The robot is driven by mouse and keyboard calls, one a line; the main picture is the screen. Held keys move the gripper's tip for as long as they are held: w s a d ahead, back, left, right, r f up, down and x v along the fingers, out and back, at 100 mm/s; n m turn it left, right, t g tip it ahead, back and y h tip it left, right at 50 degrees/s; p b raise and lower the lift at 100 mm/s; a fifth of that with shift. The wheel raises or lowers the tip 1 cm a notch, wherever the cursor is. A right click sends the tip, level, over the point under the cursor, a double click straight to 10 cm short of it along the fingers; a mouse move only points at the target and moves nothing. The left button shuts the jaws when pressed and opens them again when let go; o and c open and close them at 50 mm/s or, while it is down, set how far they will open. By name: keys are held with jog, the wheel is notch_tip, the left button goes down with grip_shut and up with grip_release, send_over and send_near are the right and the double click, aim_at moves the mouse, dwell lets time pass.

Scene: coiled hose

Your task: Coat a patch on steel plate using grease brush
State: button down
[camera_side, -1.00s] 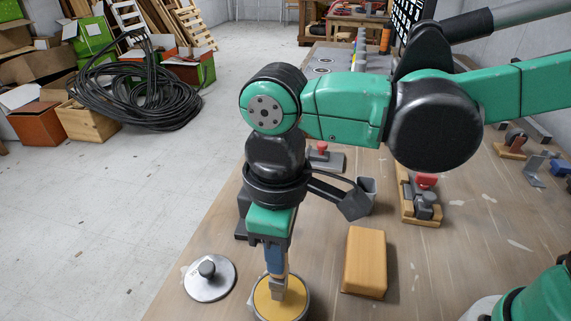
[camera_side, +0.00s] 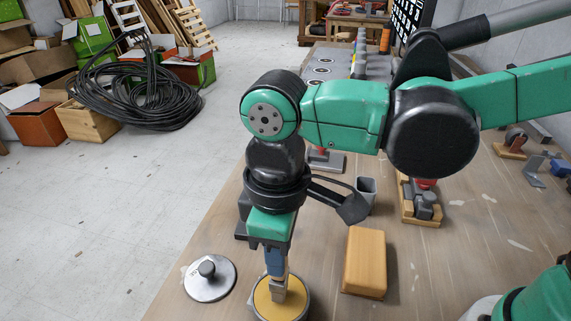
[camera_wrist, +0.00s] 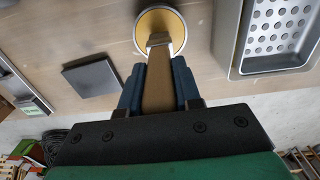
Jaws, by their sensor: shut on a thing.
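My gripper (camera_side: 276,275) points straight down and is shut on the grease brush. In the wrist view the brush's wooden handle (camera_wrist: 157,95) lies between the blue fingers of my gripper (camera_wrist: 158,80). The brush head is down at the round tin of yellow grease (camera_side: 263,300), which also shows in the wrist view (camera_wrist: 178,22). The bristles are hidden, so their depth in the grease cannot be told. A dark square plate (camera_wrist: 92,78), apparently the steel plate, lies flat left of the tin in the wrist view. In the side view my arm mostly hides it.
A round metal lid with a dark knob (camera_side: 222,284) lies left of the tin. A yellow-tan block (camera_side: 365,262) stands to its right. A perforated metal tray (camera_wrist: 228,45) shows right in the wrist view. A grey cup (camera_side: 367,187) and a wooden tool holder (camera_side: 408,207) stand farther back.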

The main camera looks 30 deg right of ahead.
jog(key=shift+f, duration=0.45)
dwell(1.0)
jog(key=shift+r, duration=0.1)
jog(key=shift+r, duration=3.45)
jog(key=shift+w+d, duration=0.1)
